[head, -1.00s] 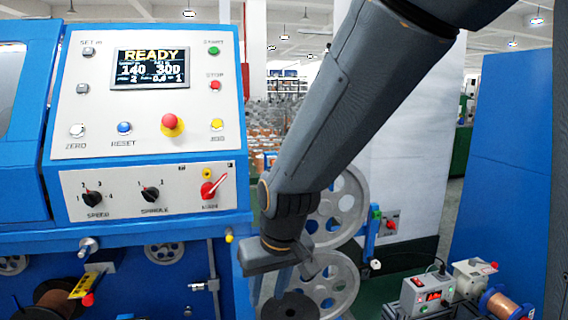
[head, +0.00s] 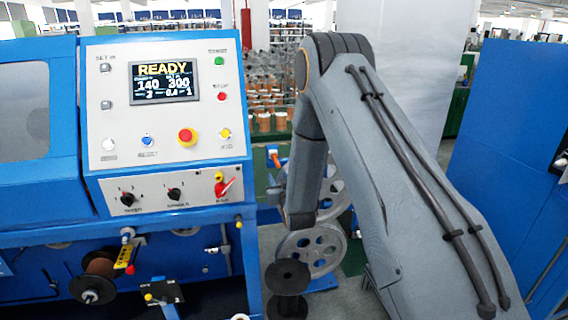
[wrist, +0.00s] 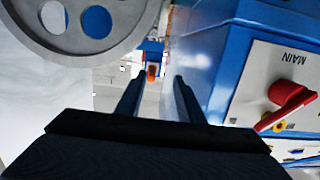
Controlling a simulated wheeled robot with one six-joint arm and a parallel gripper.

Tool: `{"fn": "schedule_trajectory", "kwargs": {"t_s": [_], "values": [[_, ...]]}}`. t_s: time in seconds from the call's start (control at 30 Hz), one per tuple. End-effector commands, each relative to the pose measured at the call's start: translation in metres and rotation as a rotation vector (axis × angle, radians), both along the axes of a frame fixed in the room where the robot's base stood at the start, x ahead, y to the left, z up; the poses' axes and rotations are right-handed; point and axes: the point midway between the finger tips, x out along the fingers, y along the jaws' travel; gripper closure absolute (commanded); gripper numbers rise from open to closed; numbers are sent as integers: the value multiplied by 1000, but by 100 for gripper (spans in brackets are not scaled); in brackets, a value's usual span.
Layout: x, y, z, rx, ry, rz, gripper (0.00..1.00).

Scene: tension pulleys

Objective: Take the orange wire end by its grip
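In the wrist view, a small orange piece (wrist: 152,72) shows against a blue part, ahead of and between my fingers; it looks like the orange grip, but its wire cannot be made out. In the head view, a small orange and blue piece (head: 273,157) shows beside the console, above the pulleys; I cannot tell if it is the same one. My gripper (wrist: 159,78) has its two dark fingers apart with nothing between them, short of the orange piece. In the head view my arm largely hides the gripper.
The blue machine's console, with its red MAIN switch (wrist: 287,92), is close on the right in the wrist view. A large grey pulley wheel (wrist: 130,40) is close at upper left. In the head view, a black spool (head: 288,276) stands below, and a blue cabinet (head: 510,140) at right.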

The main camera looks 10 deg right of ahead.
Motion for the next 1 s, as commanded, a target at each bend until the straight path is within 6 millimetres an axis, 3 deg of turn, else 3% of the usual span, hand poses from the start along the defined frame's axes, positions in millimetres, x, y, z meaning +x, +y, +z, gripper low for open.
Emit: {"fn": "schedule_trajectory", "kwargs": {"t_s": [0.37, 1.0], "values": [[1, -14, 10, 0, -117, -15, 66], [67, -14, 8, 0, -116, -15, 66]]}}
